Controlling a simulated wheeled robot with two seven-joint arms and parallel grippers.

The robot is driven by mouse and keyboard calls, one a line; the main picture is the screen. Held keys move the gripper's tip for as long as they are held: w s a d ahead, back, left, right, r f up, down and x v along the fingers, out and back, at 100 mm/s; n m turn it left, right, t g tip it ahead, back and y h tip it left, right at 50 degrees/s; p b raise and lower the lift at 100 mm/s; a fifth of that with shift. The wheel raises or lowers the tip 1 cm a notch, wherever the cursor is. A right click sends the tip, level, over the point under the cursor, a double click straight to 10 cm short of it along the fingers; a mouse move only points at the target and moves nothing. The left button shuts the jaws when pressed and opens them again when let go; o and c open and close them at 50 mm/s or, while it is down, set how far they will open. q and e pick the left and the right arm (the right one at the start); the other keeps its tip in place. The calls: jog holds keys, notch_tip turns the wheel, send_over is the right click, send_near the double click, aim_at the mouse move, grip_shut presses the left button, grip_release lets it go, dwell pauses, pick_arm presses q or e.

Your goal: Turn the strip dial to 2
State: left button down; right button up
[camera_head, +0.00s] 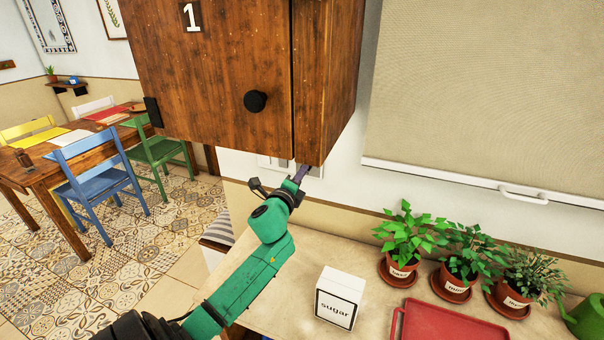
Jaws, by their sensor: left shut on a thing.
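My left gripper (301,173) reaches up from the lower left, with its fingertips at the wall just under the bottom edge of the wooden cabinet (220,85). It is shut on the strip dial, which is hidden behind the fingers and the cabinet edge. A white wall plate (317,171) shows partly beside the fingertips. I cannot read any number on the dial or tell its setting. My right gripper is not in view.
The cabinet hangs close above the gripper. On the counter (275,290) below stand a white sugar box (340,296), a red tray (450,322) and potted herbs (405,240). A blind (490,90) covers the right wall. Table and chairs (95,180) stand far left.

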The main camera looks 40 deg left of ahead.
pick_arm(q)
jog(key=n, duration=0.3)
jog(key=shift+f+n, duration=0.1)
jog(key=shift+n, duration=0.2)
dwell(0.5)
jog(key=c, duration=0.9)
grip_release()
jog(key=shift+c, duration=0.2)
jog(key=shift+s, duration=0.1)
jog(key=b+v, duration=0.3)
jog(key=v, duration=1.1)
jog(key=shift+s, duration=0.25)
